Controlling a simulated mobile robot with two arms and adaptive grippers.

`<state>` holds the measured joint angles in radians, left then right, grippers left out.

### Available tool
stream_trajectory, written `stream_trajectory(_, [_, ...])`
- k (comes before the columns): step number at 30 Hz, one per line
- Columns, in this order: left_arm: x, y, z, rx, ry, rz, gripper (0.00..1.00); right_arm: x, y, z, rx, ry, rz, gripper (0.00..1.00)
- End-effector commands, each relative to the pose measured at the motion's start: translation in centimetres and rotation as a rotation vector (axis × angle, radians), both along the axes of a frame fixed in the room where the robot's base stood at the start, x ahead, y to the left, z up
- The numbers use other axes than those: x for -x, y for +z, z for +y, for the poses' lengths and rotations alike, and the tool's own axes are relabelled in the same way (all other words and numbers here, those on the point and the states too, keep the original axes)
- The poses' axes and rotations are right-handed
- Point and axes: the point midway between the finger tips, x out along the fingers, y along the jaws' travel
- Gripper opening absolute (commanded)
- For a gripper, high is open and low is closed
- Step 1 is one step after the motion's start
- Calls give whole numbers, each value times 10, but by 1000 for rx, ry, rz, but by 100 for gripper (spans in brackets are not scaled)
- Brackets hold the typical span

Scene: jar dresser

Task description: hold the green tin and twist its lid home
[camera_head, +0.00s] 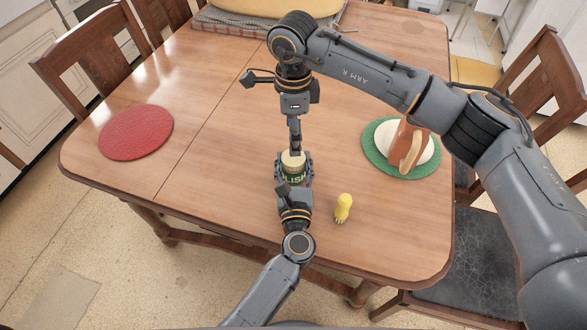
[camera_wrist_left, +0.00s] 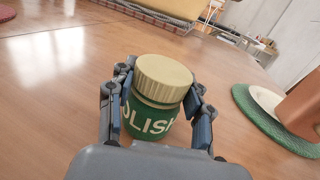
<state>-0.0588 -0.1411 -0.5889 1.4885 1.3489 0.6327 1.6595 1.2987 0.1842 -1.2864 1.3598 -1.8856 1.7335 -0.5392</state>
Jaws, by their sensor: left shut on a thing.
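The green tin (camera_head: 293,177) stands over the table between the fingers of my left gripper (camera_head: 294,172), which is shut on its sides. In the left wrist view the tin (camera_wrist_left: 149,120) looks upright, with white lettering on its front. Its cream ribbed lid (camera_wrist_left: 164,78) sits on top; I cannot tell how tight it is. My right gripper (camera_head: 294,148) points down just above the lid in the head view. No part of it shows in the left wrist view, so it looks apart from the lid. Its fingers are seen edge-on.
A small yellow object (camera_head: 343,207) stands right of the tin. A green mat (camera_head: 374,165) with a white plate and a brown-orange thing lies further right. A red round mat (camera_head: 136,132) lies at the left. The table between red mat and tin is clear.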

Motion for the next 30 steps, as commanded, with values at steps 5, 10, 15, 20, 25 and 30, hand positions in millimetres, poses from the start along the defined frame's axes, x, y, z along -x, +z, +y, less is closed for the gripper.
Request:
stream_trajectory(5, [0,0,0,0,0,0,0,1,-24,0,1,-1,4,71])
stream_trajectory(10, [0,0,0,0,0,0,0,1,-52,0,1,-1,5,71])
stream_trajectory(15, [0,0,0,0,0,0,0,1,-70,0,0,0,3,71])
stream_trajectory(20, [0,0,0,0,0,0,0,0,-76,0,0,-1,1,71])
stream_trajectory(25, [0,0,0,0,0,0,0,0,-77,0,0,-1,0,71])
stream_trajectory(30, [0,0,0,0,0,0,0,0,-77,0,0,-1,1,53])
